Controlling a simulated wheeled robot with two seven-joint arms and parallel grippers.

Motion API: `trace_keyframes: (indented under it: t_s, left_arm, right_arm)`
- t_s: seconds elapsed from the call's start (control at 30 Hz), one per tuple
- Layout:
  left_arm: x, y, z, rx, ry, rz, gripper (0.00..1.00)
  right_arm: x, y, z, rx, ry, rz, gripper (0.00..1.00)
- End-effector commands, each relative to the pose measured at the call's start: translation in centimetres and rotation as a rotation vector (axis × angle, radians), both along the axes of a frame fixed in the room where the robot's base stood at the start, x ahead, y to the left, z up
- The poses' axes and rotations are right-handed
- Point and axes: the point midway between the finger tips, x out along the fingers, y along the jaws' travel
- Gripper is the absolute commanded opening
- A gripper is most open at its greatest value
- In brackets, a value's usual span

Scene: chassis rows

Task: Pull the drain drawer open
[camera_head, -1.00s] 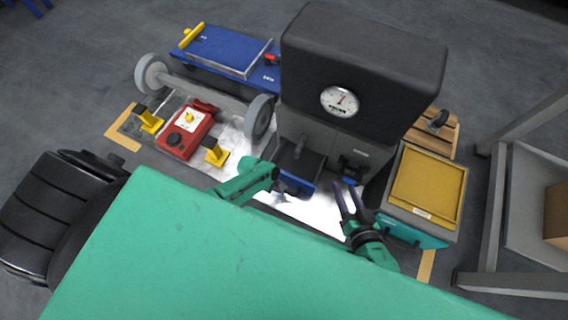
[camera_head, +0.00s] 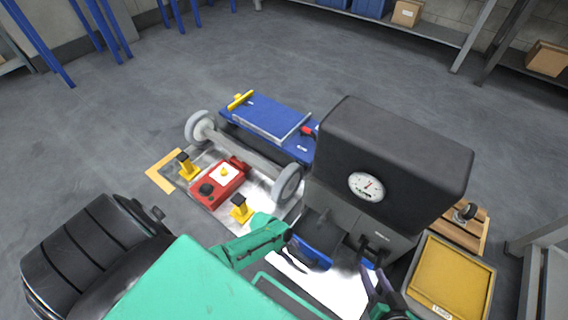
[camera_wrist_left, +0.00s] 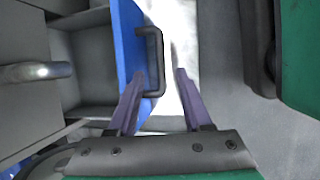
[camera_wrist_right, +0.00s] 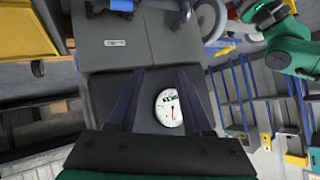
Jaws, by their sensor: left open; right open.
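The drain drawer has a blue front (camera_head: 310,253) and stands part-way out of the grey cabinet (camera_head: 375,235) under a black housing. In the left wrist view, its grey inside shows beside the blue front (camera_wrist_left: 128,40), which carries a dark bar handle (camera_wrist_left: 157,62). My left gripper (camera_wrist_left: 160,100) is open, its purple fingers on either side of the handle's near end. I cannot tell whether they touch it. In the head view its fingers are mostly hidden near the drawer. My right gripper (camera_head: 372,283) is open and empty in front of the cabinet, right of the drawer.
A black housing (camera_head: 400,150) with a round gauge (camera_head: 366,187) tops the cabinet. A yellow-topped bin (camera_head: 455,275) stands at right. A blue platform (camera_head: 265,125) is behind.

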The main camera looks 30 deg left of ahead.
Motion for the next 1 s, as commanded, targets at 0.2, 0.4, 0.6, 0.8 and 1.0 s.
trace_keyframes:
  t_s: [0.2,0.4,0.6,0.8,1.0]
  left_arm:
    - [-0.4,1.1,2.9,0.001,0.0,0.0,0.5]
    - [-0.8,2.1,5.2,0.002,0.001,0.001,0.5]
    - [-1.2,3.1,7.2,0.001,0.001,0.0,0.5]
    - [-1.3,3.4,7.8,0.001,0.0,-0.001,0.5]
    - [-1.3,3.4,7.7,0.001,0.0,-0.001,0.5]
  right_arm:
    - [-0.2,-3.4,2.1,-0.151,0.183,0.021,0.5]
    - [-1.9,-7.3,4.4,-0.287,0.38,0.015,0.5]
    - [-4.5,-11.0,7.0,-0.389,0.566,-0.008,0.5]
    - [-5.9,-12.3,8.0,-0.425,0.647,-0.019,0.5]
    - [-6.0,-12.4,7.9,-0.427,0.65,-0.019,0.5]
